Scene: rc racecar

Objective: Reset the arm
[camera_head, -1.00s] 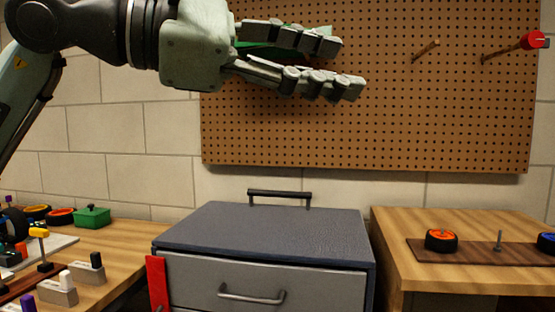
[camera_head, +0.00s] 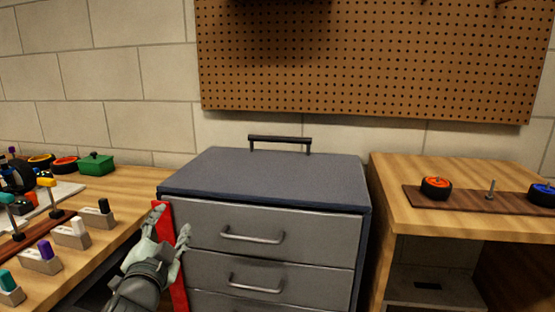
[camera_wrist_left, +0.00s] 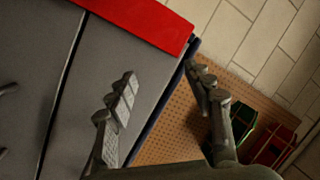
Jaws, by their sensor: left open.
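My left gripper (camera_head: 168,222) is in the lower left of the head view, in front of the left edge of the grey drawer cabinet (camera_head: 270,177). Its fingers are apart and point up, with nothing between them. In the left wrist view the open fingers (camera_wrist_left: 165,85) show against the grey drawer fronts and the pegboard, with nothing held. A red strip (camera_head: 176,285) on the cabinet's left edge is partly behind the gripper. My right gripper is not in view.
A left bench holds a green box (camera_head: 95,164), wheels and several tool holders (camera_head: 72,234). The right bench (camera_head: 450,225) carries a dark board (camera_head: 465,198) with an orange and a blue wheel. A pegboard (camera_head: 360,60) hangs on the wall behind. The cabinet top is clear apart from its handle.

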